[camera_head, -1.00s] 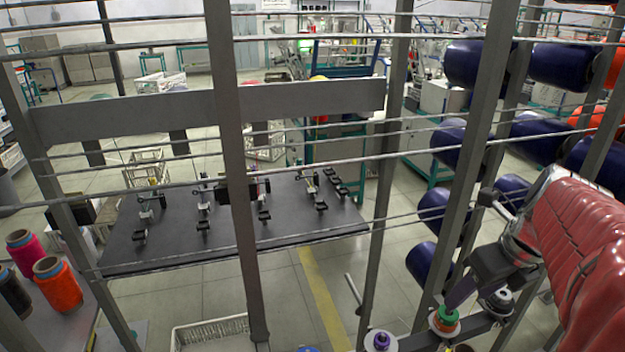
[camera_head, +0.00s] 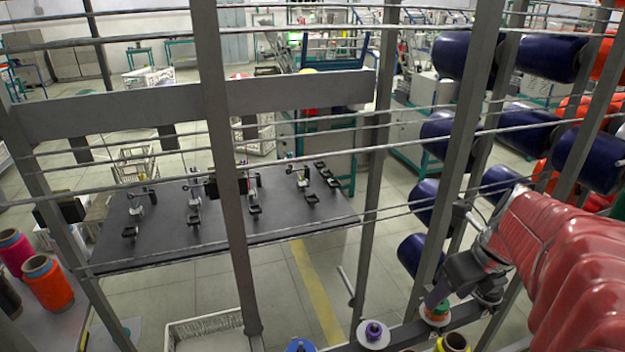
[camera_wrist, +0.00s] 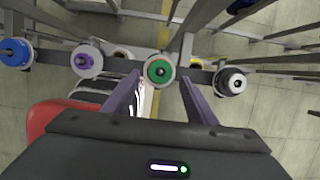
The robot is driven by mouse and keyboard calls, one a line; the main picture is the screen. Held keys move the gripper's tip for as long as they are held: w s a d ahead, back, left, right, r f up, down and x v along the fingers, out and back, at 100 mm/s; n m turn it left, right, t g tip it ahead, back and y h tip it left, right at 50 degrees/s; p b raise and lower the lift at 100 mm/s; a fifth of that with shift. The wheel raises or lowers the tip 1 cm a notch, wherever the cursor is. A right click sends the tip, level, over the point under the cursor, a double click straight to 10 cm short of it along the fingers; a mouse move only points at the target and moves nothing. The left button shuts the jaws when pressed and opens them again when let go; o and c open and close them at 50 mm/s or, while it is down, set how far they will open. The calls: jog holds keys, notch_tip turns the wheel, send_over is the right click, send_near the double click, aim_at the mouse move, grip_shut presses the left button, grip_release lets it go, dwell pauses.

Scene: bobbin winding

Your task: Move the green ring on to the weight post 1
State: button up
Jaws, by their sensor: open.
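The green ring (camera_wrist: 160,72) sits around a post on a grey bar, on top of a pale disc. In the head view the green ring (camera_head: 441,307) is partly covered by my gripper (camera_head: 437,294). In the wrist view my gripper (camera_wrist: 160,84) is open, with one finger on each side of the green ring and nothing held. Whether the fingers are level with the ring or above it is unclear. No label shows which post is weight post 1.
Along the same bar are a blue spool (camera_wrist: 14,53), a purple-centred white spool (camera_wrist: 86,60) and a black-and-white disc (camera_wrist: 230,82). A yellow spool (camera_head: 453,342) stands near the ring. Upright frame bars and dark blue bobbins (camera_head: 421,256) crowd the arm.

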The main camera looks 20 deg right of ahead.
aim_at(442, 304)
jog(key=shift+x, duration=1.75)
jog(key=shift+c, duration=0.7)
jog(key=c, duration=1)
jog(key=o, duration=1.1)
jog(key=shift+o, duration=0.2)
jog(key=shift+r, duration=0.1)
